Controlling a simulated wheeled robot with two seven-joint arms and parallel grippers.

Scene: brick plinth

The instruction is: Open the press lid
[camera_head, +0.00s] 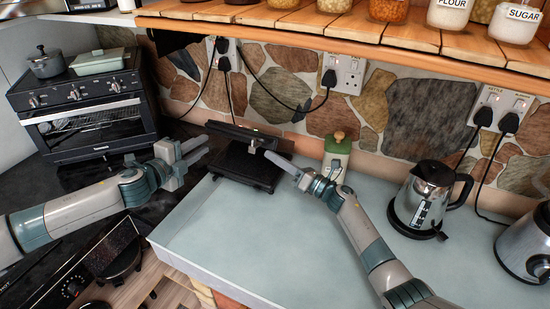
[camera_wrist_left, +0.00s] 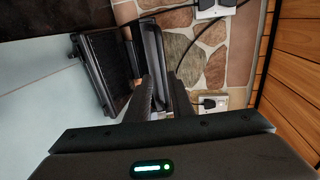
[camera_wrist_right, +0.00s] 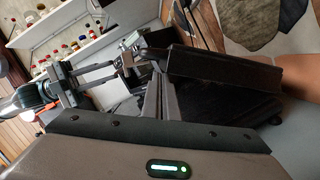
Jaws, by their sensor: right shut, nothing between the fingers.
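The black press (camera_head: 248,174) stands on the pale counter against the stone wall. Its lid (camera_head: 228,131) is up off the base and leans back toward the wall. The press also shows in the left wrist view (camera_wrist_left: 100,72) and the right wrist view (camera_wrist_right: 225,68). My left gripper (camera_head: 205,149) is left of the press, with its fingers apart and nothing between them. My right gripper (camera_head: 270,155) is shut and empty, its tips at the right front of the press, close to the lid. I cannot tell whether the tips touch it.
A green bottle-like container with a wooden knob (camera_head: 338,150) stands close behind my right gripper. A kettle (camera_head: 425,198) and a blender (camera_head: 530,250) stand on the right. A toaster oven (camera_head: 85,115) is at left. A jar shelf (camera_head: 400,40) overhangs the wall. The front counter is clear.

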